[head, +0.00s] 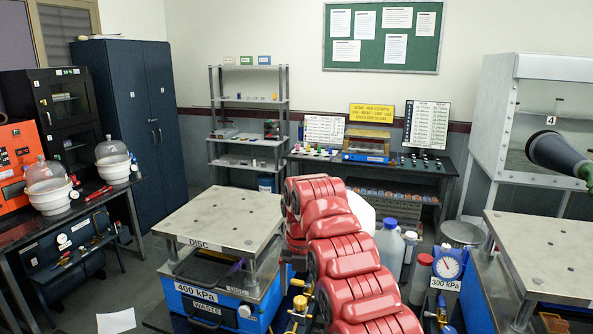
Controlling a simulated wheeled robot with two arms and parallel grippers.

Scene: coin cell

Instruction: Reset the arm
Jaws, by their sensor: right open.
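My right arm is the red segmented one (355,265), coming in from the bottom edge right of centre. It rises, then bends over and down on its left side near the press. My right gripper (292,264) is mostly hidden by the arm, at the right side of the blue press; I see nothing held in it. The blue press (260,297), labelled 400 kPa and WASTE, has a grey top plate (225,212) marked DISC, with a dark tray under it. My left gripper is not in view.
A second plate-topped station (548,245) stands at the right, with a gauge (447,268) and bottles (389,243) between it and my arm. A bench with white bowls (48,193) is at the left. Shelves (247,127) and a fume hood (540,140) stand behind. Open floor shows left of the press.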

